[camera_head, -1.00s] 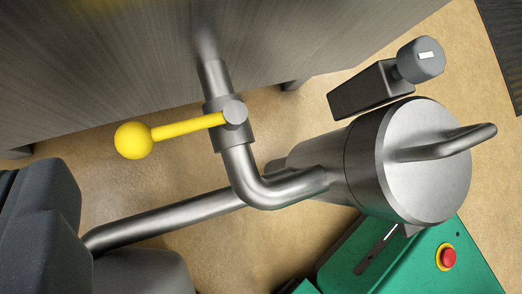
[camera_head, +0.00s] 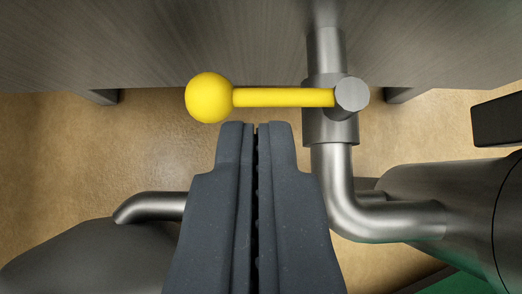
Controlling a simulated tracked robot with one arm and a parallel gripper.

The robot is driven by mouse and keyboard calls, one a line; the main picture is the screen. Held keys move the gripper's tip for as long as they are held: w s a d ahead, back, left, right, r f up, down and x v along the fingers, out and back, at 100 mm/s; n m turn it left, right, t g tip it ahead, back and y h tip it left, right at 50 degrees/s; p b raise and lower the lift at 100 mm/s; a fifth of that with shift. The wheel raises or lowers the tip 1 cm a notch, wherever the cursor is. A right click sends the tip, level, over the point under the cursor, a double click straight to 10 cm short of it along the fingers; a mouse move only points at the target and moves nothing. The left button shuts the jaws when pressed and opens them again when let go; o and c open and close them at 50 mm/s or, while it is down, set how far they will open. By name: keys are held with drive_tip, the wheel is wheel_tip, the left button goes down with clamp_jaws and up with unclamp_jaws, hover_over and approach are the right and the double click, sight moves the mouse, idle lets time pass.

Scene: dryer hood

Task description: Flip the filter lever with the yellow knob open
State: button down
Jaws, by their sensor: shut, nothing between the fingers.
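The filter lever (camera_head: 285,97) is a yellow rod with a round yellow knob (camera_head: 209,98) at its left end. It lies level in the picture, crosswise to the pipe, and joins a grey pivot (camera_head: 352,95) on the metal pipe valve (camera_head: 329,125) at its right end. My gripper (camera_head: 256,126) is dark grey and shut, with nothing between its fingers. Its tips appear just below the rod in the picture, to the right of the knob. I cannot tell whether they touch the lever.
A grey metal panel (camera_head: 200,40) spans the top. The bent steel pipe (camera_head: 340,190) runs down from the valve to a metal cylinder (camera_head: 440,195) at right. A dark block (camera_head: 497,120) sits at the right edge. Tan floor (camera_head: 120,150) shows at left.

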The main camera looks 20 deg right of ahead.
sight(258, 93)
drive_tip(key=b+x, duration=0.1)
drive_tip(key=x, duration=0.7)
drive_tip(key=shift+b, duration=0.4)
